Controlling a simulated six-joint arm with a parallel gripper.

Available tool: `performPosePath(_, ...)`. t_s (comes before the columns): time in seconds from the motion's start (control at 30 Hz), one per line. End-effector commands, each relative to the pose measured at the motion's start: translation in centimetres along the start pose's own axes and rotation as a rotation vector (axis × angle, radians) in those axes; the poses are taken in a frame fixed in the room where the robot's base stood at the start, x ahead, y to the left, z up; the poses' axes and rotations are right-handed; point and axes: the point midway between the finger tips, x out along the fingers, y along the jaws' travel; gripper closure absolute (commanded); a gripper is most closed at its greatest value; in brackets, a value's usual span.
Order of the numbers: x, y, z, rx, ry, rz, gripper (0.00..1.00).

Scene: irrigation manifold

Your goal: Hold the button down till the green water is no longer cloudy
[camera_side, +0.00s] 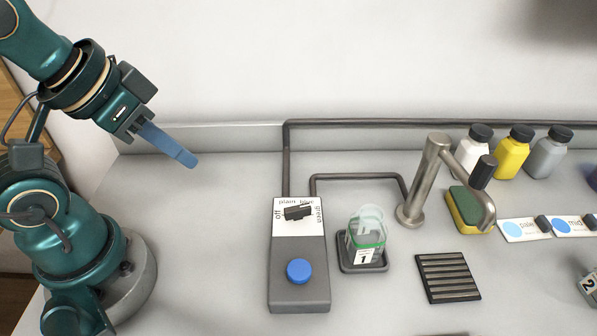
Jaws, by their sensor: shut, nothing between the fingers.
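The blue button (299,271) sits on the lower part of a grey control box (284,298). Above it on the box is a black selector knob (297,212) on a white plate marked off, plain, blue and green. A clear container (366,240) with a green band and a label 1 stands on a small dark tray (362,268) right of the box. The container looks pale and greenish inside; how cloudy it is cannot be told. My gripper (190,160) is shut and empty, raised up and left of the box, apart from the button.
A slotted drain (448,277) lies in front. Several bottles (513,150) and colour cards (524,230) are at the right. Dark pipes (342,177) run behind the box. The counter between my gripper and the box is clear.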

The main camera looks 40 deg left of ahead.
Motion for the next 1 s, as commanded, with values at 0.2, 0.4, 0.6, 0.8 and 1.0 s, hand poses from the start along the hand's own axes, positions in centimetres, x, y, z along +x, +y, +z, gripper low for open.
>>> performPosePath(0.2, 0.0, 0.0, 0.0, 0.0, 0.0, 0.0, 1.0)
performPosePath(0.4, 0.0, -0.2, -0.8, -0.041, 0.037, -0.011, 1.0)
performPosePath(0.6, -0.4, -3.4, -5.5, -0.026, 0.274, -0.154, 1.0)
performPosePath(0.8, -1.9, -4.3, -11.2, 0.137, 0.543, -0.231, 1.0)
performPosePath(1.0, -3.2, -1.4, -15.4, 0.389, 0.755, -0.18, 1.0)
